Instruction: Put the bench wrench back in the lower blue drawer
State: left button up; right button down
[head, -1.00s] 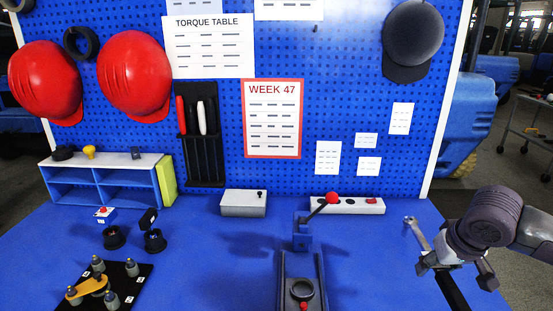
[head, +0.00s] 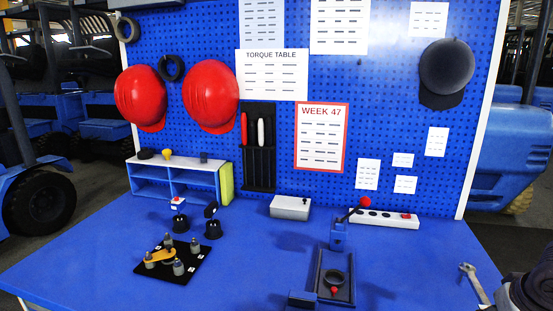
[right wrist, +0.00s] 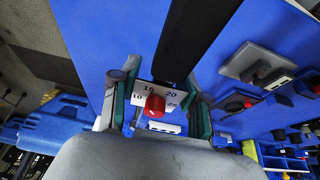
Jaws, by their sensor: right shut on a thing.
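My right gripper (right wrist: 160,105) is shut on the wrench. In the right wrist view the wrench's black bar (right wrist: 192,45) runs up from between the fingers. A white scale plate marked with numbers and a red knob (right wrist: 154,104) show between the fingers. In the head view my right arm is cut off at the lower right corner. My left gripper is not in view. I cannot make out a lower blue drawer in either view.
The blue bench (head: 100,250) carries a blue shelf unit (head: 150,182), a black tray (head: 148,268) with posts, a grey box (head: 290,208), a clamp fixture (head: 335,280) and a switch strip (head: 385,219). A pegboard (head: 390,120) stands behind. The bench's front left is clear.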

pick_arm(q)
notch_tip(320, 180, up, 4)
jog(key=p, duration=0.4)
pick_arm(e)
jog(key=w+a+r+n+y, duration=0.1)
jog(key=a+n, duration=0.1)
jog(key=a, duration=1.9)
jog(key=shift+w+a+n, duration=0.25)
jog(key=shift+w+n, duration=0.05)
jog(key=shift+d+r, duration=0.1)
